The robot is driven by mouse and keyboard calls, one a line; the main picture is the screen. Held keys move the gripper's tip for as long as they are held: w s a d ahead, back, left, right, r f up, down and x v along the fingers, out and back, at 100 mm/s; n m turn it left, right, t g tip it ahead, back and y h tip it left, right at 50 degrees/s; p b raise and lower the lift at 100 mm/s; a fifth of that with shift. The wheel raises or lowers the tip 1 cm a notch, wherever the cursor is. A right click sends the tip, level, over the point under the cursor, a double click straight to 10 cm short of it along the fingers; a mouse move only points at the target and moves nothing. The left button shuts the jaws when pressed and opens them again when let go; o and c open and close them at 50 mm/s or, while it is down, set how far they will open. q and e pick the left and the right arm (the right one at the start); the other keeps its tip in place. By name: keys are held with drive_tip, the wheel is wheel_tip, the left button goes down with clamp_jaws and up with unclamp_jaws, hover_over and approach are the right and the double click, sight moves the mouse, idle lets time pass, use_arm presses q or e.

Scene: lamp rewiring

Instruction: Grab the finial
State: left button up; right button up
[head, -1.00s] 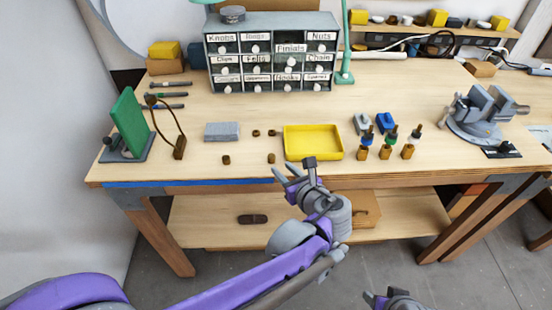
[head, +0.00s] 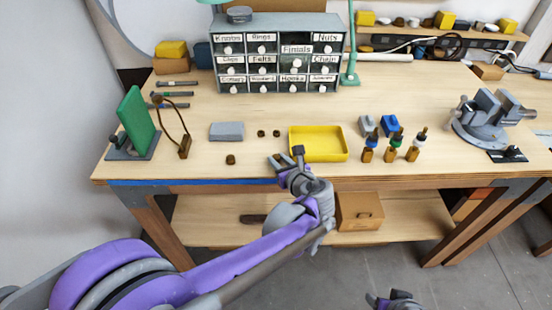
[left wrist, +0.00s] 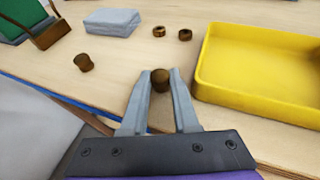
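Several small brown pieces lie on the workbench; I take the rounded one between my left fingers as the finial (left wrist: 161,80). My left gripper (left wrist: 161,78) is open, with one fingertip on each side of it. I cannot tell whether the fingers touch it. In the head view my left gripper (head: 285,160) is at the bench's front edge, left of the yellow tray (head: 319,156), and mostly hides the piece. A similar brown piece (head: 231,160) stands to the left. My right gripper (head: 393,299) shows only partly at the bottom edge, away from the bench.
Two brown rings (head: 269,133) and a grey block (head: 227,131) lie behind. The yellow tray, which looks empty, also borders my left gripper in the wrist view (left wrist: 258,88). Bottles (head: 391,148) stand right of it. A labelled drawer cabinet (head: 276,24) stands at the back.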

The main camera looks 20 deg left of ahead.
use_arm(q)
clamp_jaws()
